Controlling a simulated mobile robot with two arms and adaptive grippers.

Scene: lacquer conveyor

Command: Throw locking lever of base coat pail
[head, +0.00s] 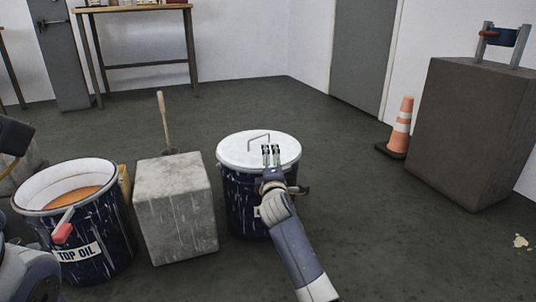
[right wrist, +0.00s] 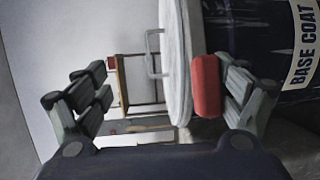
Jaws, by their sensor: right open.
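The base coat pail (head: 237,200) is dark blue with white drips and stands on the floor. Its white lid (head: 240,148) is on and has a wire handle. In the right wrist view the pail (right wrist: 235,40) appears sideways with its BASE COAT label. The red grip of its locking lever (right wrist: 206,86) shows beside the lid rim. My right gripper (head: 271,154) is over the near right part of the lid in the head view. In the right wrist view it (right wrist: 165,95) is open, with the red grip between its jaws, close against the right-hand fingers. My left gripper's fingers are not visible.
An open TOP OIL pail (head: 104,238) with amber liquid and a red-gripped lever stands at the left. A concrete block (head: 176,210) stands between the pails. A traffic cone (head: 400,125) and a large dark block (head: 465,135) stand at the right. Floor ahead is clear.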

